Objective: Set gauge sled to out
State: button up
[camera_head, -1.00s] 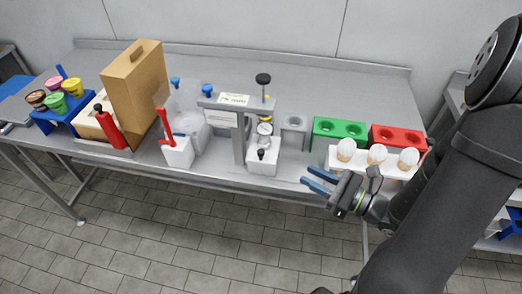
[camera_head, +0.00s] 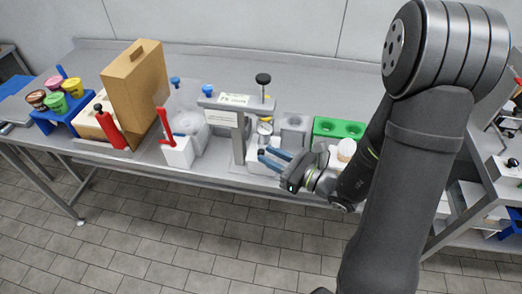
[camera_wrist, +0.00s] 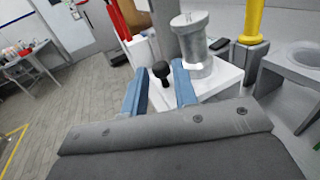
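The gauge sled is a white block (camera_wrist: 222,78) with a grey cylindrical gauge (camera_wrist: 192,40) on top and a black knob (camera_wrist: 161,70) at its front. In the head view the gauge (camera_head: 265,128) shows beside the grey post, and the block is partly hidden by my gripper (camera_head: 270,158). My gripper, with two blue fingers, is open and empty. In the wrist view my gripper (camera_wrist: 160,88) has one finger on each side of the knob, with visible gaps. I cannot tell how far the knob reaches in between the fingertips.
A grey post with a sign (camera_head: 236,100) stands just left of the sled. A yellow post (camera_wrist: 252,30) and a grey holed block (camera_head: 293,130) are to its right. The green holder (camera_head: 338,130) and an egg-like cone top (camera_head: 346,149) are near my arm.

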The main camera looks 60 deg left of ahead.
aim_at(264, 153)
jog(key=shift+x, duration=1.75)
grip_shut()
